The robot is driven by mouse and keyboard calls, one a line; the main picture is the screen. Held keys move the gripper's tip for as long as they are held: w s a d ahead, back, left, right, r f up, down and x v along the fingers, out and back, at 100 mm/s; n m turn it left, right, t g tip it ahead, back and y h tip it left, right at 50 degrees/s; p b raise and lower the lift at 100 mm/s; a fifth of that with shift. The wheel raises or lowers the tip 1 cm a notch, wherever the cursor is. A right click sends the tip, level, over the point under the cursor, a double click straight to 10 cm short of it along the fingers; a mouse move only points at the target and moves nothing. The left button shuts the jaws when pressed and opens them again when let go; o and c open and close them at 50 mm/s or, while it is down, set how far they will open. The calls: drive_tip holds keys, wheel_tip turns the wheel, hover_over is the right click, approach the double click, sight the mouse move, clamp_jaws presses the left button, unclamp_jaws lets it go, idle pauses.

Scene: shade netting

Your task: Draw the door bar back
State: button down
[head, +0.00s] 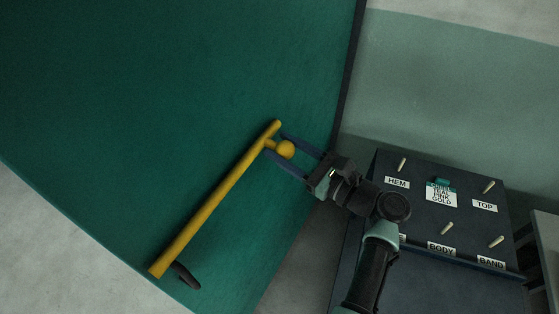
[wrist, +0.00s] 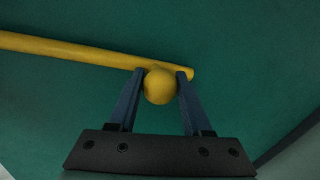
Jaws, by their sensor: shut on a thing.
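The door bar (head: 212,204) is a long yellow rod on a dark green door (head: 170,110), slanting in the head view. A round yellow knob (head: 286,150) stands out near its upper end. My gripper (head: 279,148) is at the knob, with one blue finger on each side of it. In the wrist view the fingers of my gripper (wrist: 160,82) are shut on the knob (wrist: 159,86), and the bar (wrist: 75,50) runs off to the left behind it.
A dark board (head: 440,215) with pegs and labels such as HEM, TOP, BODY and BAND stands right of the door. A dark curved piece (head: 186,275) sits by the bar's lower end. The door's dark edge (head: 348,75) is beyond the knob.

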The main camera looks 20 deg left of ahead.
drive_tip(key=shift+w+d+r+t, duration=0.1)
drive_tip(key=shift+w+d+t, duration=0.05)
drive_tip(key=shift+t, duration=0.15)
drive_tip(key=c, duration=0.7)
unclamp_jaws()
drive_tip(key=o, duration=0.3)
drive_tip(key=shift+w+d, duration=0.1)
drive_tip(key=shift+w, duration=0.05)
drive_tip(key=shift+o, duration=0.2)
drive_tip(key=b+v, duration=0.2)
drive_tip(key=v, duration=1.1)
